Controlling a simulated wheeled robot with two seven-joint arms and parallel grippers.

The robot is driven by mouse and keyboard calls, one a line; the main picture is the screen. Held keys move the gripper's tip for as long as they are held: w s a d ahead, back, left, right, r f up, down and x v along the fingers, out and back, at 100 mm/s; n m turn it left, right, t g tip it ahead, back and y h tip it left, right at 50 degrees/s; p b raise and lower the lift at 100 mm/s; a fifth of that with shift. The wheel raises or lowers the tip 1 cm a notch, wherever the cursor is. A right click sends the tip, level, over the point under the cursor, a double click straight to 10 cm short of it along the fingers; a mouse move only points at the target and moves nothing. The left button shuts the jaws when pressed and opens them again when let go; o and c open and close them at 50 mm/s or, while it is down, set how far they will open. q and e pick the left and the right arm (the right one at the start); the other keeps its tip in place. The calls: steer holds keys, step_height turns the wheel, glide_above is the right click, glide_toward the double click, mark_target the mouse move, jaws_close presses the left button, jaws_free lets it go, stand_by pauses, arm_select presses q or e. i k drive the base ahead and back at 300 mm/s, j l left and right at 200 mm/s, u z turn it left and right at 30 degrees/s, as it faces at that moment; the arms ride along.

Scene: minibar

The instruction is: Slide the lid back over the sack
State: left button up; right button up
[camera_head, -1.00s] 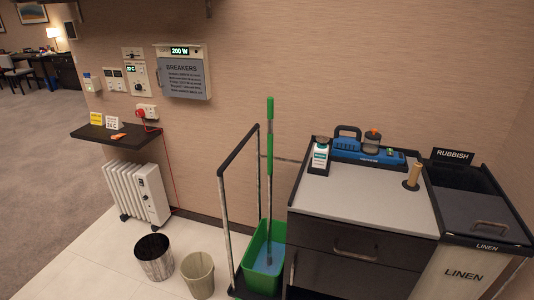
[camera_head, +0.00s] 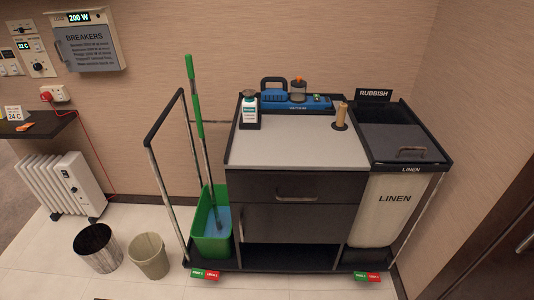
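The dark grey lid (camera_head: 396,140) with a bar handle lies at the top right of the housekeeping cart, over the front part of the sack opening. Behind it, under the RUBBISH sign (camera_head: 374,95), a dark open gap shows. The off-white linen sack (camera_head: 384,212), marked LINEN, hangs below the lid in the cart's right end. Neither of my grippers shows in the head view.
The cart's light grey top (camera_head: 280,148) holds a white bottle (camera_head: 249,112), a blue machine (camera_head: 298,100) and a wooden-handled item (camera_head: 341,116). A green bucket (camera_head: 208,235) with a mop stands at its left. Two bins and a heater (camera_head: 65,185) stand farther left. A dark door edge (camera_head: 490,245) is at right.

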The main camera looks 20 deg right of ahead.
mark_target(387, 142)
steer(key=z, duration=1.45)
